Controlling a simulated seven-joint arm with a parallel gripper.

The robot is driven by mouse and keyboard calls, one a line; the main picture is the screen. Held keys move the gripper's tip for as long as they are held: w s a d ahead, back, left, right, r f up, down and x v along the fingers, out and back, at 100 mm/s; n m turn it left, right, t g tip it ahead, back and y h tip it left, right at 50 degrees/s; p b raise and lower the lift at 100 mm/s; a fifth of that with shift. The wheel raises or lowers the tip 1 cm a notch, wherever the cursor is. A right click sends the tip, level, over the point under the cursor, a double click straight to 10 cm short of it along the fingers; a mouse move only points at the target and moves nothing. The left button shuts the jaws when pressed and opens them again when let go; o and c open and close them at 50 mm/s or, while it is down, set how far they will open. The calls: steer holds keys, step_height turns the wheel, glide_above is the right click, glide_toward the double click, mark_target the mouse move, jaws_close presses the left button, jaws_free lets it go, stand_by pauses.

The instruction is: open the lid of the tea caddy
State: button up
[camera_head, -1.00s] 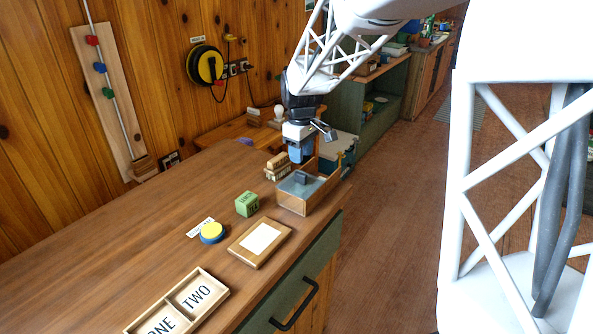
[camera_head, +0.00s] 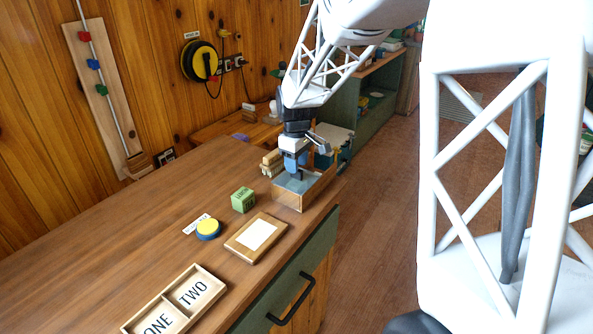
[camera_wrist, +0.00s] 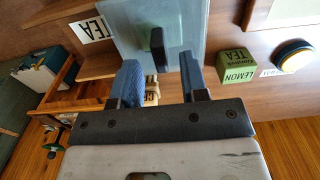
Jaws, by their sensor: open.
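The tea caddy (camera_head: 287,198) is a wooden box near the right edge of the counter. Its grey lid (camera_head: 285,182) lies over the top, and I cannot tell a gap. In the wrist view the lid (camera_wrist: 199,22) carries a dark upright handle (camera_wrist: 157,42), with a TEA label (camera_wrist: 92,28) to its left. My gripper (camera_head: 297,175) is low over the lid and hides the handle in the head view. In the wrist view my gripper (camera_wrist: 160,64) has its blue fingers apart, with the handle between and just beyond the tips. It does not clearly touch it.
Small wooden blocks (camera_head: 271,163) lie behind the caddy. The counter's left side is clear.

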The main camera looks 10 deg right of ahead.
steer(key=shift+f, duration=1.5)
jaws_close()
